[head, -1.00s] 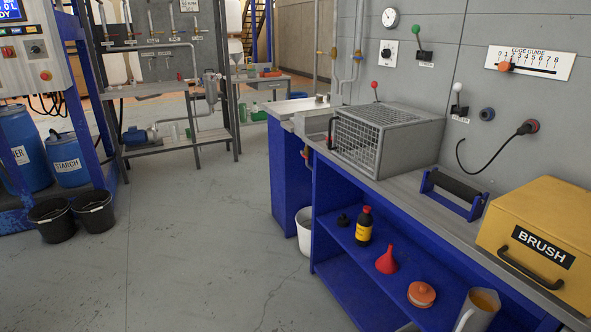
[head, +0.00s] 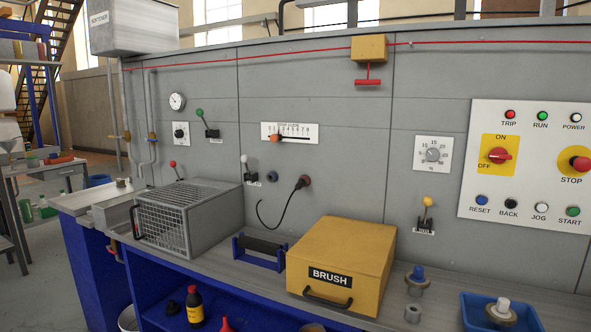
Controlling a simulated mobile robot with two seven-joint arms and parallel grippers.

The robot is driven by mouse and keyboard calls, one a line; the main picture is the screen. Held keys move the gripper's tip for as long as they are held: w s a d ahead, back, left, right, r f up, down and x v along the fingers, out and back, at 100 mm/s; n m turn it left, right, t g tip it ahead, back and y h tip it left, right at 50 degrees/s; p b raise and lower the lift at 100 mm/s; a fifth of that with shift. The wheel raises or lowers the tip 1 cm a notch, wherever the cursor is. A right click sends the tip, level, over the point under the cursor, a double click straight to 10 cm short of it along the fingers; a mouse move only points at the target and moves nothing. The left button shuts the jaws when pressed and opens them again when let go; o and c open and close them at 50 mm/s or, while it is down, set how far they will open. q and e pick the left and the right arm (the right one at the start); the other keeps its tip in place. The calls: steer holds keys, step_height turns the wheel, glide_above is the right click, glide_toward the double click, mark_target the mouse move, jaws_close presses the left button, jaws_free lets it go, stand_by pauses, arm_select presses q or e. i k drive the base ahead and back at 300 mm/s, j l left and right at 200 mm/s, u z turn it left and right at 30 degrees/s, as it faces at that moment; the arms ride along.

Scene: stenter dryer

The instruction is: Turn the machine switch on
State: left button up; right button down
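The machine switch (head: 499,155) is a red rotary handle on a yellow plate in the head view, at the right. The plate is marked ON at the top and OFF at the left. The red handle lies roughly level, in line with the OFF mark. It sits on a white control panel (head: 528,185) on the grey wall. Neither of my grippers is in view.
A round red STOP button (head: 580,164) is right of the switch, with labelled lamps and buttons around it. Below stands a bench with a yellow BRUSH box (head: 341,262), a wire cage (head: 188,217) and a blue bin (head: 535,318).

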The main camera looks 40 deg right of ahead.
mark_target(497, 155)
steer(key=z, duration=2.1)
